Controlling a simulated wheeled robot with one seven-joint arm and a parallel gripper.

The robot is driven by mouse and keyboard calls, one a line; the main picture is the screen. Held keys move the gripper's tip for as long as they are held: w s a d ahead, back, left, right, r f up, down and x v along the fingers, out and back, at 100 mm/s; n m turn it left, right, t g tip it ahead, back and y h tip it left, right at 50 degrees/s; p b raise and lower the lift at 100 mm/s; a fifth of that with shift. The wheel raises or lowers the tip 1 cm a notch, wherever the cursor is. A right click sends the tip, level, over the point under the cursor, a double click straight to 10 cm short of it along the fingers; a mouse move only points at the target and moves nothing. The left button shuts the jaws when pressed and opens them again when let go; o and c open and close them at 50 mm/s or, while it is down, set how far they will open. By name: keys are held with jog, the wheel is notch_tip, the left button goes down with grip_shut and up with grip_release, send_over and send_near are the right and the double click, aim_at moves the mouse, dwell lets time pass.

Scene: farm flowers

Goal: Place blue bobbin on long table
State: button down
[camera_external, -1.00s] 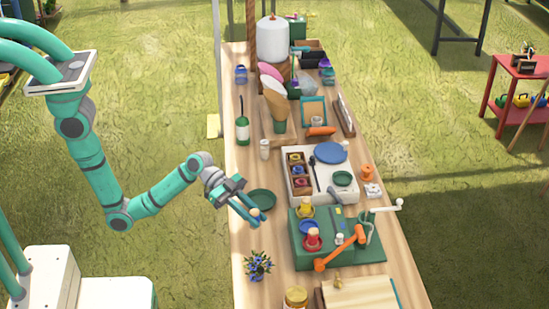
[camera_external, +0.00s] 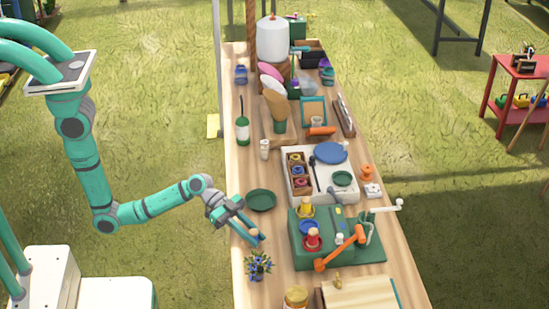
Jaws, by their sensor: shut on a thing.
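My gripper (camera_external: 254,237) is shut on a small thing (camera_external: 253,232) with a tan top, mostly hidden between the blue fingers. I cannot tell from its visible part whether it is the blue bobbin. The gripper is over the left edge of the long wooden table (camera_external: 241,190), between a dark green plate and a blue flower bunch. Whether the held thing touches the table is unclear. Several coloured spools sit in a small wooden box (camera_external: 290,171), one of them blue (camera_external: 298,170).
The dark green plate (camera_external: 262,200) is just behind my gripper, and blue flowers (camera_external: 258,265) stand just in front. A jar (camera_external: 296,298) stands at the front. A narrow bare strip runs along the left edge.

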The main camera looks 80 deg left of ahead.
jog(key=shift+f, duration=0.4)
jog(key=c, duration=1.6)
grip_release()
jog(key=shift+r, duration=0.15)
jog(key=shift+a+r, duration=0.1)
jog(key=shift+a, duration=0.05)
jog(key=v, duration=1.1)
jog(key=shift+s+a+r, duration=0.2)
jog(key=shift+s, duration=0.15)
